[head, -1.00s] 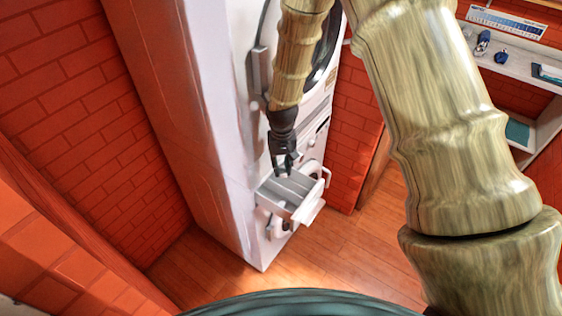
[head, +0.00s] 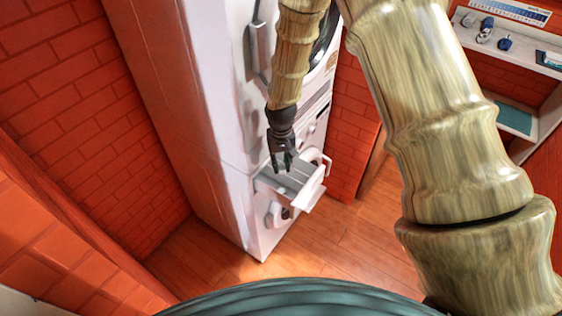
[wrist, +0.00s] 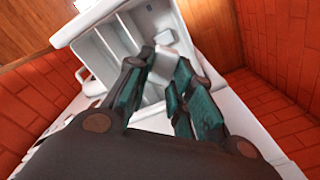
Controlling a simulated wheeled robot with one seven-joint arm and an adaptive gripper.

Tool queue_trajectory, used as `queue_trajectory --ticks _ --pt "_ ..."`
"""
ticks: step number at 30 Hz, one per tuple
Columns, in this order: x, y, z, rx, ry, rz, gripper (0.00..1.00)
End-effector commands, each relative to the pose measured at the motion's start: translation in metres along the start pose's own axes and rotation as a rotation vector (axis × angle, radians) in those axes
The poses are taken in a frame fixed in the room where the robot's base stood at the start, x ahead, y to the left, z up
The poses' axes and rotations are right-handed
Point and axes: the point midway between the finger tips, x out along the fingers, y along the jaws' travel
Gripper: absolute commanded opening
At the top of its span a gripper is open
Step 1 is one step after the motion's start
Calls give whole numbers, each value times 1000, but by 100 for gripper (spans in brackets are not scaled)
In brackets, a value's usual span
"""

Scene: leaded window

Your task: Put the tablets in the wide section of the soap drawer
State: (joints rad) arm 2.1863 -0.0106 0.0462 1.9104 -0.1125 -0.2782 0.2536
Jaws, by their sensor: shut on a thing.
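The soap drawer (head: 306,198) is pulled out of the white machine in the head view. It also shows in the wrist view (wrist: 82,46), with dividers splitting it into sections. My gripper (head: 282,168) is over the drawer's inner, left part and points down. In the wrist view, my gripper (wrist: 166,84) is shut on a white tablet (wrist: 163,64), which is partly hidden by the fingers. A second small white block (wrist: 166,37), which looks like another tablet, shows just beyond it in the drawer. I cannot tell how high the held tablet is above the drawer floor.
The white machine (head: 185,110) rises behind the drawer, with a handle and round door above. Red brick walls (head: 70,90) flank it. Wooden floor (head: 335,240) is clear below. A shelf (head: 520,55) with small items is at the upper right.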

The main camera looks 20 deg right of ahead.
Motion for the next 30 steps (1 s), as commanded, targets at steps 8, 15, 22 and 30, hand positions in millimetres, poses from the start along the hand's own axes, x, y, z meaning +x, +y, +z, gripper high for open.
queue_trajectory --ticks 8,15,22,30 --pt "0 0 0 0 0 0 48" --pt "-1 0 0 0 0 0 48" --pt "-21 0 -1 -1 3 -1 48" --pt "-57 0 -1 -1 1 -1 48"
